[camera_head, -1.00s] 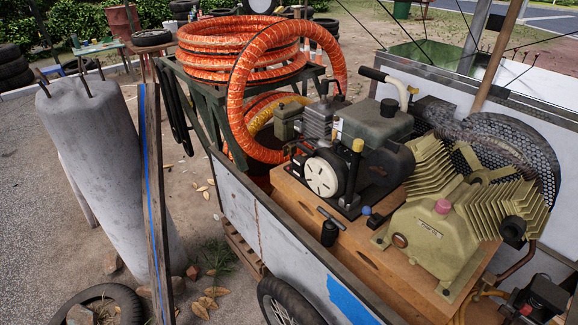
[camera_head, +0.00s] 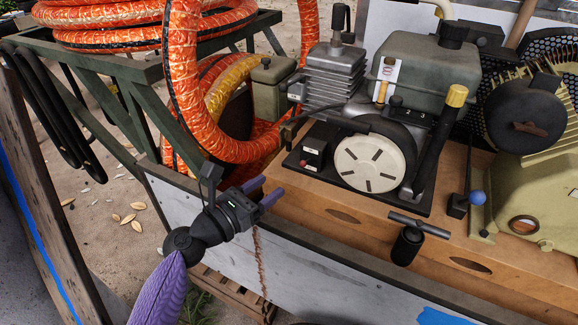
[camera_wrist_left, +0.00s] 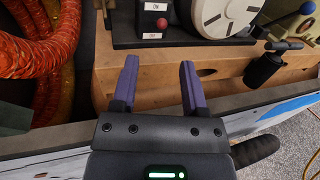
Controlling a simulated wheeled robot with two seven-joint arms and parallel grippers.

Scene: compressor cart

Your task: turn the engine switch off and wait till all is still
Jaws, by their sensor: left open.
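The engine switch (camera_head: 312,151) is a small black box with a red knob on the front left of the engine base. In the left wrist view the switch (camera_wrist_left: 160,23) sits between a white ON label above and a white OFF label below; its lever position is unclear. The engine (camera_head: 372,165) has a white slotted starter disc right of the switch. My left gripper (camera_head: 270,189) is open and empty, with purple fingers, in front of and below the switch, apart from it. In the wrist view the fingers (camera_wrist_left: 158,68) point towards the switch. My right gripper is out of view.
The wooden deck (camera_head: 340,215) and grey side panel (camera_head: 330,270) lie in front of the engine. A black T-handle (camera_head: 410,240) and a blue-knobbed lever (camera_head: 477,197) stand at right. An orange hose (camera_head: 185,80) hangs at left. The tan compressor (camera_head: 535,185) is at far right.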

